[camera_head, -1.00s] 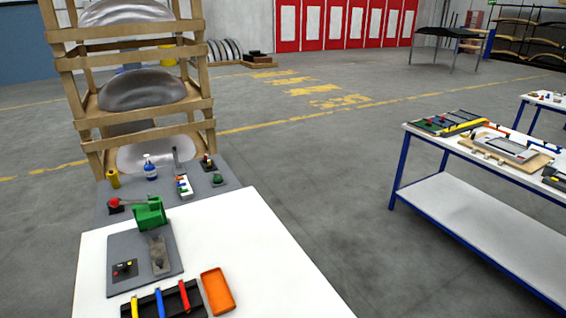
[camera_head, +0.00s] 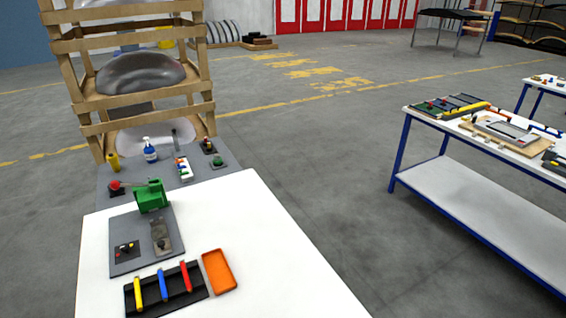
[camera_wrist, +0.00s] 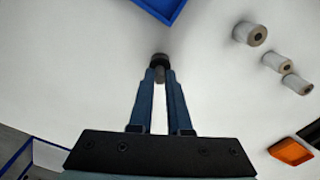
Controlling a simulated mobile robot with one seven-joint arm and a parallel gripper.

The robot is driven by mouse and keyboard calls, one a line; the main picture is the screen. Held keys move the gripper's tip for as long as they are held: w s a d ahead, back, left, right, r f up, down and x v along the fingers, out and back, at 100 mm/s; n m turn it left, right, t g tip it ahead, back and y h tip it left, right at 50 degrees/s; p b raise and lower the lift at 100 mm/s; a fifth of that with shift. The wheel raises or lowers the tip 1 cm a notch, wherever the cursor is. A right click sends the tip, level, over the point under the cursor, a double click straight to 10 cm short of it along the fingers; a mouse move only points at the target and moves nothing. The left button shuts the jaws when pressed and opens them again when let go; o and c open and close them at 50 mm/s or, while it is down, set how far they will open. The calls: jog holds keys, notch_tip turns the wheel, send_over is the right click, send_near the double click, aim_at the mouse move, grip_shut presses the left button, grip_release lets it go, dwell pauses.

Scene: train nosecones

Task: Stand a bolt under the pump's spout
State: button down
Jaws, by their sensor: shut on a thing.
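The pump is a blue bottle with a white top (camera_head: 150,150). It stands upright on the grey mat at the far end of the white table in the head view. Its spout is too small to make out clearly. In the wrist view my gripper (camera_wrist: 160,78) has its two blue fingers shut on a bolt (camera_wrist: 159,60). The bolt has a dark round head beyond the fingertips and a grey shank between them. My gripper does not show in the head view, so its distance from the pump cannot be told.
A yellow cylinder (camera_head: 113,162), a white rack (camera_head: 183,169) and a red-knobbed device (camera_head: 115,187) stand near the pump. A green machine (camera_head: 152,196) is nearer. An orange tray (camera_head: 219,271) lies beside a black rack (camera_head: 195,294). Three grey cylinders (camera_wrist: 277,62) show in the wrist view.

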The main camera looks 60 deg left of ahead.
notch_tip(320, 180, up, 9)
jog(key=w+d+f+m+b, duration=0.3)
jog(key=w+d+b, duration=0.3)
jog(key=w+d, duration=0.7)
jog(key=d+m, duration=0.1)
jog(key=d, duration=0.3)
jog(key=shift+w+d+m, duration=0.2)
jog(key=shift+d+m, duration=0.1)
